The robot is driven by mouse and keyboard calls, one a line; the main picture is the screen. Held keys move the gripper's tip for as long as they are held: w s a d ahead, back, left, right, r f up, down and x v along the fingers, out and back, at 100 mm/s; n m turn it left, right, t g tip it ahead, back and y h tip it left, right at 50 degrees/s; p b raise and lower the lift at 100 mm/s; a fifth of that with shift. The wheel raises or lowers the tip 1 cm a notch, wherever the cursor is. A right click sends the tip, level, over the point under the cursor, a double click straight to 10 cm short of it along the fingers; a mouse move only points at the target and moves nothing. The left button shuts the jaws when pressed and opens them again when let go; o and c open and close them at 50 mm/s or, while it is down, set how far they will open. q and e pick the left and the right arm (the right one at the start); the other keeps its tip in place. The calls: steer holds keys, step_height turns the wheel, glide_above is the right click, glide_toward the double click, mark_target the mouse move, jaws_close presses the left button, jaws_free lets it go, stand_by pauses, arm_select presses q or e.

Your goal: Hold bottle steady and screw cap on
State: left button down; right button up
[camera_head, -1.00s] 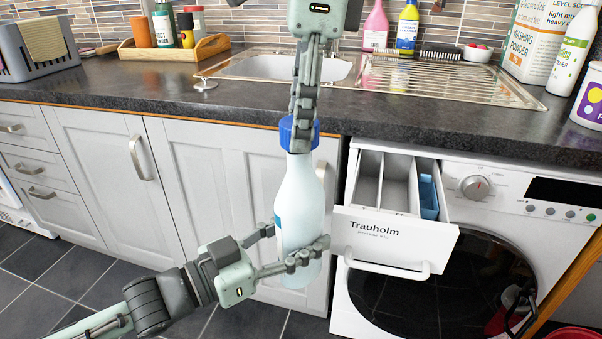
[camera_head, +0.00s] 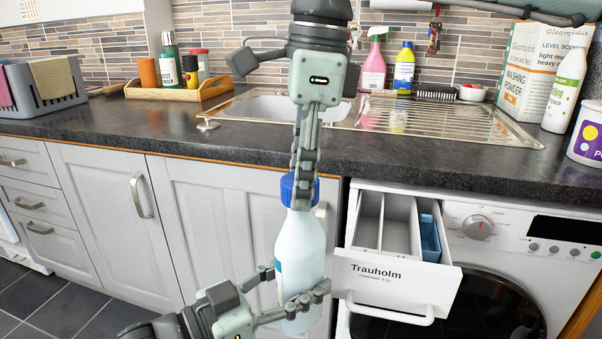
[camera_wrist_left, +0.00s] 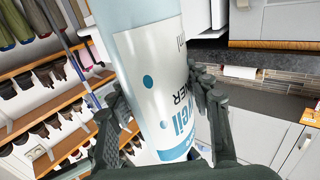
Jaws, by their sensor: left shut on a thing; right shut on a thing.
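A white bottle (camera_head: 300,248) with a blue cap (camera_head: 299,188) stands upright in the air in front of the grey cupboards. My left gripper (camera_head: 298,298) is shut around the lower part of the bottle. In the left wrist view the bottle's label (camera_wrist_left: 160,85) with blue print lies between the fingers of my left gripper (camera_wrist_left: 165,110). My right gripper (camera_head: 304,185) comes from above and is shut on the blue cap at the bottle's top. Its fingers hide part of the cap, so I cannot tell how far it is screwed on.
An open detergent drawer (camera_head: 395,278) of the washing machine is just right of the bottle. The dark worktop (camera_head: 250,148) with a sink (camera_head: 275,107) lies behind. A wooden tray (camera_head: 180,92) of bottles stands at the back left.

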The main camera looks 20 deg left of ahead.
steer(key=shift+f, duration=0.55)
